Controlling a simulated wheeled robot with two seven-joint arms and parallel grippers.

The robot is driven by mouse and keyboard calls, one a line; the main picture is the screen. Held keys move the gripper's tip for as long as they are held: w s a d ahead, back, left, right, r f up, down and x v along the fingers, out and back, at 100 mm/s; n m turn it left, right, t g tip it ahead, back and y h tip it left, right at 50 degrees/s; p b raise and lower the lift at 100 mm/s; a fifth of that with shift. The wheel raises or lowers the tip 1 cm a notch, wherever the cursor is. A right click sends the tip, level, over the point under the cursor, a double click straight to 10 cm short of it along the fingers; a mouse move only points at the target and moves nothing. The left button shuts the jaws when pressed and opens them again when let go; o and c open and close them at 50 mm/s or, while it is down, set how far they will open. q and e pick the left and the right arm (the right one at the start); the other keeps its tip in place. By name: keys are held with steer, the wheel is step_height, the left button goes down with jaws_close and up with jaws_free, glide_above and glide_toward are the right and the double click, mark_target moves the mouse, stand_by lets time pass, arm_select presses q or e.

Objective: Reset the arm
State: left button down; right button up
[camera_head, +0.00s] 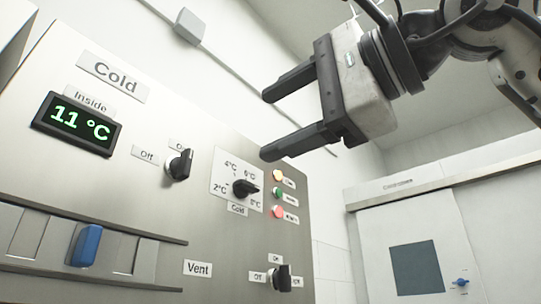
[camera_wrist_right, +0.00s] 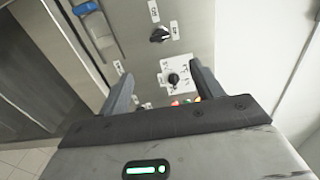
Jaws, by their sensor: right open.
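My right gripper (camera_head: 265,125) is open and empty, in the upper middle of the head view, in front of the metal control panel (camera_head: 130,130). Its two dark fingers point left and stand well apart. In the right wrist view the open fingers (camera_wrist_right: 160,85) frame the temperature dial (camera_wrist_right: 174,78), with no contact visible. In the head view the dial (camera_head: 243,188), marked 2°C to 8°C, is below the gripper. My left gripper is not in view.
A white door (camera_head: 410,215) with a dark window stands at right.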

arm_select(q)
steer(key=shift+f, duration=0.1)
arm_select(e)
steer(key=shift+w, duration=0.1)
stand_by(0.3)
